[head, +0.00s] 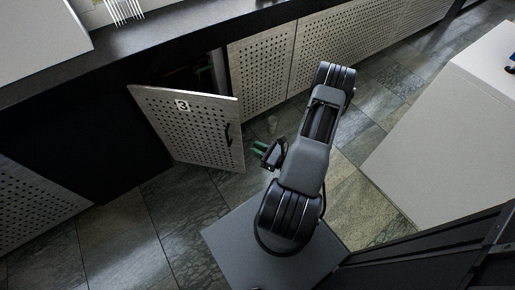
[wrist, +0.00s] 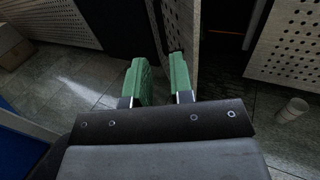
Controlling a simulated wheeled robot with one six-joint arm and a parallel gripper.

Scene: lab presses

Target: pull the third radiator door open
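The perforated door marked 3 (head: 190,125) stands partly open in the head view, its right edge swung out from the cabinet front. Its dark upright handle (head: 227,133) is near that right edge. My gripper (head: 259,150) has green fingers and is just right of the door's free edge, apart from the handle in the head view. In the wrist view, the fingers (wrist: 160,82) are apart with a visible gap and nothing held. The door (wrist: 181,28) shows nearly edge-on just beyond them, with the dark handle (wrist: 157,30) beside its face.
A small pale cylinder (head: 272,123) stands on the tiled floor near the door; it also shows in the wrist view (wrist: 292,110). Closed perforated doors (head: 262,70) continue to the right. A large pale block (head: 450,140) stands at right. Floor left of the door is clear.

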